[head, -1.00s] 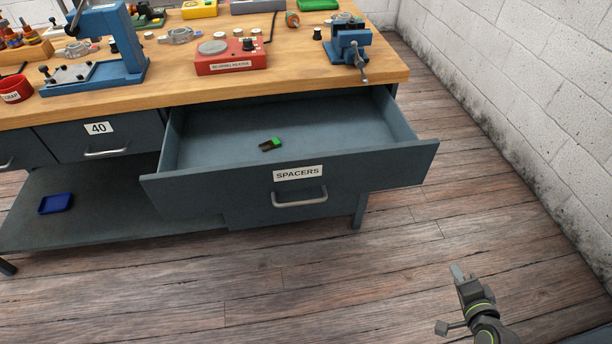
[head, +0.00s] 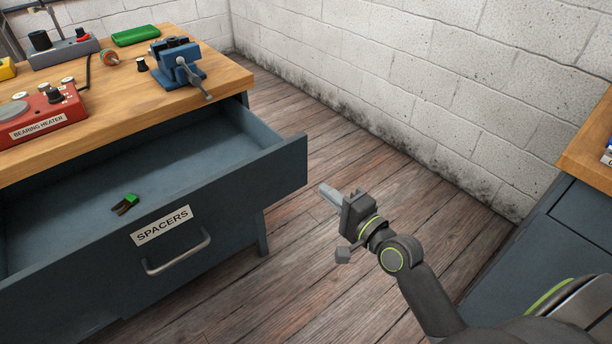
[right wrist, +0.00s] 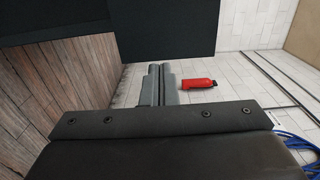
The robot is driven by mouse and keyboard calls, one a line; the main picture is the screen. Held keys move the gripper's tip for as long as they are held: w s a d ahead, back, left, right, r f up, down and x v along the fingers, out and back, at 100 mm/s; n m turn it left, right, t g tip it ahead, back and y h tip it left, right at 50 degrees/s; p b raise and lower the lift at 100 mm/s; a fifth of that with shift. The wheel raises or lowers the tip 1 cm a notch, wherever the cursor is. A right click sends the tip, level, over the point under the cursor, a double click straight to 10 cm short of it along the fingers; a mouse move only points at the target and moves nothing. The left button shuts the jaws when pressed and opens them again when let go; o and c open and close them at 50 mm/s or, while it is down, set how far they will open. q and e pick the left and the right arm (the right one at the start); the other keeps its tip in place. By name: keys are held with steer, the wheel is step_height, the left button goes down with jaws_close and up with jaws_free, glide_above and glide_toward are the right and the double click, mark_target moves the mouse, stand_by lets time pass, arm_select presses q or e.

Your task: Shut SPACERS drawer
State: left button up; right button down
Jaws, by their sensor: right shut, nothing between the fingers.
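The SPACERS drawer (head: 95,262) is pulled well out from under the workbench in the head view. Its front carries a white SPACERS label (head: 162,225) and a metal bar handle (head: 178,253). A small green and dark object (head: 125,203) lies inside on the drawer floor. My right gripper (head: 329,194) is shut and empty, to the right of the drawer front and apart from it. Its closed fingers (right wrist: 158,85) also show in the right wrist view. My left gripper is not in view.
The wooden bench top (head: 215,78) bears a blue vise (head: 177,66) and a red bearing heater (head: 40,117). A white block wall (head: 420,80) stands behind. Another bench (head: 570,235) is at the right. Wood floor is open between them. A red object (right wrist: 197,84) shows in the right wrist view.

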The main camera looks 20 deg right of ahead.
mark_target(300, 169)
steer(key=x, duration=0.6)
steer(key=shift+w+f, duration=0.1)
steer(key=shift+w, duration=0.15)
steer(key=shift+w+a, duration=0.15)
steer(key=shift+w, duration=0.15)
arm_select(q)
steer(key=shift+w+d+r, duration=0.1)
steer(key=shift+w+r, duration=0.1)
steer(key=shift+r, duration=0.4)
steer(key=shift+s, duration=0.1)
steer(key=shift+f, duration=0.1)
arm_select(e)
steer(key=shift+w, duration=0.1)
